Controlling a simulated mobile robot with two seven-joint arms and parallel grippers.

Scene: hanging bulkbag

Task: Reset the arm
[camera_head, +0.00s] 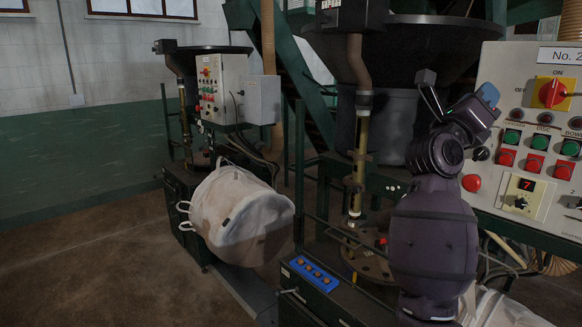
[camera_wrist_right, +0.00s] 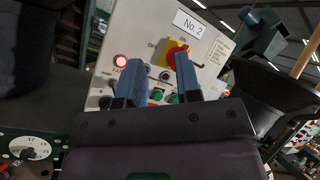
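My right arm rises in the right half of the head view, dark and upright. Its gripper (camera_head: 486,97) is at the top, in front of the left edge of the No. 2 control panel (camera_head: 554,95). One blue finger shows there. In the right wrist view, the two blue fingers of the gripper (camera_wrist_right: 158,70) stand apart with nothing between them, so it is open. The panel (camera_wrist_right: 140,33) fills the background behind the fingers. I cannot tell the exact gap between fingers and panel. My left arm and gripper are not in view.
A white bulk bag (camera_head: 240,215) hangs at the left machine, below a smaller control box (camera_head: 210,90). A dark hopper (camera_head: 400,55) stands behind my arm. A blue button strip (camera_head: 314,273) is at bottom centre. Open brown floor (camera_head: 80,250) lies at the left.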

